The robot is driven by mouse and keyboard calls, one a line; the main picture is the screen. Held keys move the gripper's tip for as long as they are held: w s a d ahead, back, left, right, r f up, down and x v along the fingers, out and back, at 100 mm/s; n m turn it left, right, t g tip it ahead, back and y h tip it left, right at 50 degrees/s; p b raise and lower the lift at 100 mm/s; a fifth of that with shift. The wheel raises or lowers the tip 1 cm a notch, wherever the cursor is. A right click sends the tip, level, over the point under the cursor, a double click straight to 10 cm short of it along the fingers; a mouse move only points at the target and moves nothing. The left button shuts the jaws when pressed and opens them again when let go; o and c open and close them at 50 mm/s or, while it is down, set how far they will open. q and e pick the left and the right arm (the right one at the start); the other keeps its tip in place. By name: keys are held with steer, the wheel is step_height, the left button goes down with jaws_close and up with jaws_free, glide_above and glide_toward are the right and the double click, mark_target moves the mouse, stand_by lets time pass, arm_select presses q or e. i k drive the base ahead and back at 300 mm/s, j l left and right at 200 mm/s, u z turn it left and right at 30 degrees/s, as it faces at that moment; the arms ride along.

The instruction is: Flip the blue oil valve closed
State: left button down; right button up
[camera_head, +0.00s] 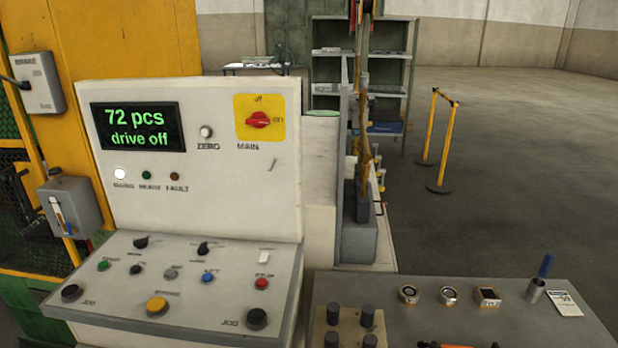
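A grey box (78,200) is mounted at the far left, beside the control panel and on the yellow frame. It has a pale upright strip on its front, and a small blue piece (69,228) near its lower edge that looks like the oil valve's lever. The blue piece is too small for me to tell how it is turned. Neither of my grippers shows in the head view.
The control console (190,180) stands in front, its display reading "72 pcs" and "drive off". A grey table (400,318) at the lower right holds dark cylinders, small parts and a cup (535,290). A brake lever box (40,85) sits above the grey box. Open floor lies at the right.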

mark_target(71, 230)
steer(key=u, duration=1.4)
steer(key=i+j+z, duration=0.15)
steer(key=i+j, duration=0.2)
steer(key=i+j+z, duration=0.15)
steer(key=i+j, duration=0.2)
steer(key=j, duration=0.2)
steer(key=i+j+z, duration=0.15)
steer(key=i+j, duration=0.2)
steer(key=j, duration=0.15)
